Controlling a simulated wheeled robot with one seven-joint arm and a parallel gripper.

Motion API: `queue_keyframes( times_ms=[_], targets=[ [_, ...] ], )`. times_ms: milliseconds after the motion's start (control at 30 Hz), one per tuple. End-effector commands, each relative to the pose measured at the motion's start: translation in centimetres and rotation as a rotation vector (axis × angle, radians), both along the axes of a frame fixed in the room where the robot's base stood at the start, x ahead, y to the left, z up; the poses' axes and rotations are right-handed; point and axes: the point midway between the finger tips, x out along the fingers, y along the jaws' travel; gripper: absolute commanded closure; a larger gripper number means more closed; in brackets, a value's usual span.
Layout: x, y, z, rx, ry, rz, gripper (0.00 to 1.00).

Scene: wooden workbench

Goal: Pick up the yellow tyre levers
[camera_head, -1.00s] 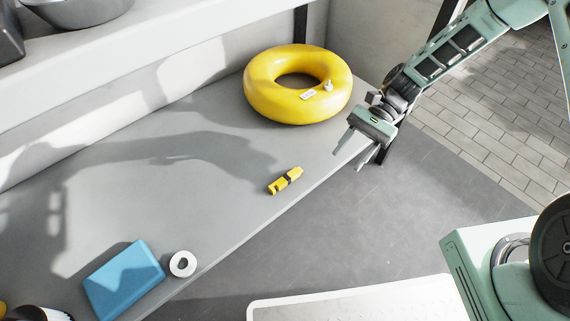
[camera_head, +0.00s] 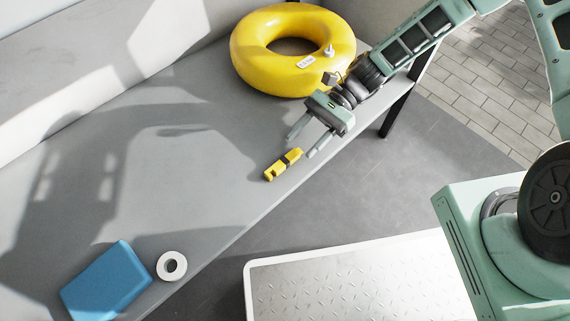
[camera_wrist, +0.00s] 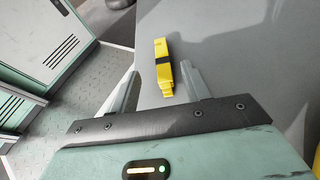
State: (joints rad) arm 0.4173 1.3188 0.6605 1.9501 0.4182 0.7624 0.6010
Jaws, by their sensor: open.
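The yellow tyre levers (camera_head: 283,164), bundled with a dark band, lie on the grey bench top near its front edge. My gripper (camera_head: 304,144) is open and empty, its two fingers pointing down and left toward the levers from the upper right. I see no contact between the fingers and the levers.
A yellow swim ring (camera_head: 245,62) lies on the bench behind my gripper. A blue block (camera_head: 108,282) and a white roll (camera_head: 172,266) are at the near left. The bench (camera_head: 190,190) is bare around the levers. Its front edge drops to the floor.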

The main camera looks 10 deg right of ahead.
Motion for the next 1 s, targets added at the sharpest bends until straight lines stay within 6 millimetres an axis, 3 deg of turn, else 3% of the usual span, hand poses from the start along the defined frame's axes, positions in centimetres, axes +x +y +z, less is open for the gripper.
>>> queue_keyframes(
  times_ms=[600, 900, 933, 1000],
  targets=[
    [-2.8, 4.6, -3.0, 0.0, -0.002, 0.002, 0.53],
    [-3.1, 5.0, -2.8, -0.001, -0.002, 0.0, 0.53],
    [-3.1, 5.0, -2.8, -0.001, -0.002, 0.0, 0.55],
    [-3.0, 5.0, -2.8, -0.001, -0.002, 0.0, 0.75]
  ],
)
